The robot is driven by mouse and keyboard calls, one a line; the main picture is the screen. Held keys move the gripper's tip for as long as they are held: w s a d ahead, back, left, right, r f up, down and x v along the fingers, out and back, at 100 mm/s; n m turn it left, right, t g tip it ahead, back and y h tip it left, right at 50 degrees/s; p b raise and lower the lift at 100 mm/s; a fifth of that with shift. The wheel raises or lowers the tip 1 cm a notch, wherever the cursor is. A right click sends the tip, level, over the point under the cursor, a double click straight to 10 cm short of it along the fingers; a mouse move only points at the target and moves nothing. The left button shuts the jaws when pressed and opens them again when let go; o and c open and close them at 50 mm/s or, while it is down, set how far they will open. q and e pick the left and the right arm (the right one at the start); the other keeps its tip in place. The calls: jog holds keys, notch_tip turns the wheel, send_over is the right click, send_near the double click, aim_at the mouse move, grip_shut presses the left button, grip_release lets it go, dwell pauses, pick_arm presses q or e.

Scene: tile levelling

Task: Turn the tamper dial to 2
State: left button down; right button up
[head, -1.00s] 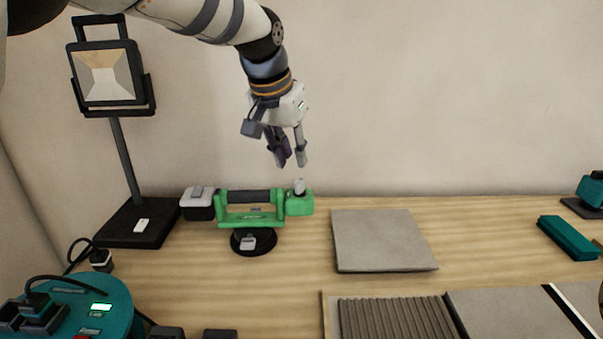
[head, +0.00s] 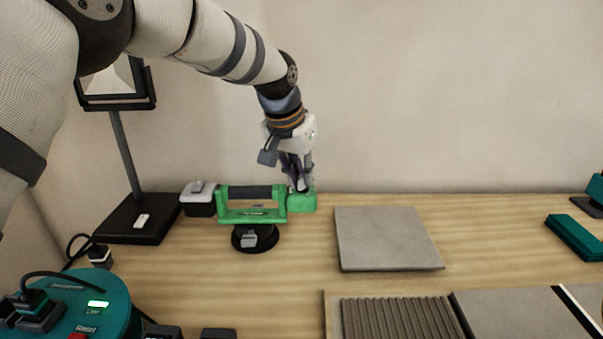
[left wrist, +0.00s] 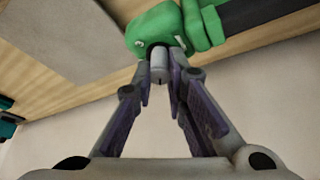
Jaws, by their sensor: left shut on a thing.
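The green tamper (head: 240,216) stands on the bench, with a dark grip, a black round foot, a grey-and-black battery at its left end and a green block (head: 303,204) at its right end. The small pale grey dial (left wrist: 159,66) rises from that block; a dark line marks its end. My left gripper (head: 301,187) points down over the block, its fingers closed around the dial. The fingers hide most of the dial in the head view. I cannot read the dial's setting. My right gripper is not in view.
A work lamp (head: 128,170) stands behind at left. A teal round power unit (head: 105,300) with plugs and cables is at front left. A grey tile (head: 385,238) lies to the right, with a ribbed bed (head: 395,318) in front. A teal block (head: 575,238) lies far right.

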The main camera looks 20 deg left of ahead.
pick_arm(q)
jog(key=shift+m, duration=0.3)
jog(key=shift+m+h, duration=0.5)
jog(key=shift+m, duration=0.4)
jog(key=m+g+h, duration=0.1)
jog(key=m, duration=0.1)
jog(key=shift+f+m+b, duration=0.2)
jog(key=shift+m+b, duration=0.15)
jog(key=shift+m, duration=0.05)
jog(key=m+g+h+b, duration=0.1)
jog(key=m, duration=0.2)
jog(key=shift+w+a+f, duration=0.1)
jog(key=shift+m+g+b, duration=0.5)
jog(key=shift+m+b, duration=0.35)
jog(key=shift+m, duration=0.85)
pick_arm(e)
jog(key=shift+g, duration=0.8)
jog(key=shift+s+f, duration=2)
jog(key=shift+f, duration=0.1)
pick_arm(q)
jog(key=shift+r, duration=0.2)
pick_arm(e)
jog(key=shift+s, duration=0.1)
pick_arm(q)
jog(key=c, duration=1.9)
grip_release()
